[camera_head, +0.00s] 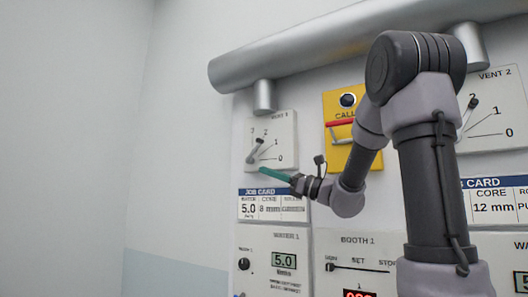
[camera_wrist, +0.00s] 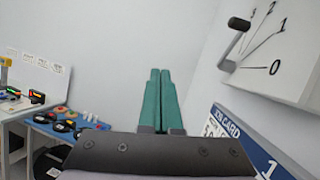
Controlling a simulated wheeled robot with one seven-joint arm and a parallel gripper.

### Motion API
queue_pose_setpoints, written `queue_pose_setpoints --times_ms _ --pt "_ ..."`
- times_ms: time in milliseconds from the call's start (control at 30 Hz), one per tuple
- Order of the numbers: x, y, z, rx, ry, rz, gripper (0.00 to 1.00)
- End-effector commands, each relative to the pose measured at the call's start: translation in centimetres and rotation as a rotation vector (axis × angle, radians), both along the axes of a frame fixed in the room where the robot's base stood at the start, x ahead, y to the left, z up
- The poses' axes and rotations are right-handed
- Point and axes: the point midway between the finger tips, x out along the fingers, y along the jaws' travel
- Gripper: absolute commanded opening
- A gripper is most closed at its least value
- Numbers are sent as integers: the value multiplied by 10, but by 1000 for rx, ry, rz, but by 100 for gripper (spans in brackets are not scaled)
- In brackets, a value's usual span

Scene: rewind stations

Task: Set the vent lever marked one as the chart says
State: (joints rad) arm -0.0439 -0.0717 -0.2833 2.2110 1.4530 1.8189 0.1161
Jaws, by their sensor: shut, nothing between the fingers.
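The vent 1 panel (camera_head: 286,128) is a white box on the wall with a scale from 0 to 3. Its grey lever (camera_head: 254,152) has a dark knob and points up, near the 2 and 3 marks; I cannot tell which exactly. In the wrist view the lever (camera_wrist: 233,47) stands to the right of my fingers, apart from them. My gripper (camera_head: 264,170) has green fingers, shut and empty, just below and right of the lever's base in the head view; it also shows in the wrist view (camera_wrist: 160,72). No chart with vent settings is readable.
A job card (camera_head: 272,192) hangs under the vent panel, with a water meter panel (camera_head: 274,238) below. A yellow call box (camera_head: 340,103) with a red handle is to the right, behind my arm. A blue table (camera_wrist: 65,130) with coloured items stands at left.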

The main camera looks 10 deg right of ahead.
Motion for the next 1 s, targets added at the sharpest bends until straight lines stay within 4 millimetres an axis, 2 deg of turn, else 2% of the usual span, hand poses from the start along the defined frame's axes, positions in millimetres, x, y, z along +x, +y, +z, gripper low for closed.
queue_pose_setpoints --times_ms 33,133,200,300,800,1000 --pt "19 -17 7 99 8 -31 0" --pt "40 -47 22 254 2 -81 0" --pt "48 -61 26 316 -5 -103 0" --pt "54 -67 32 350 -13 -114 0" --pt "99 -21 80 350 -14 -112 0" --pt "108 -12 89 350 -12 -114 0"
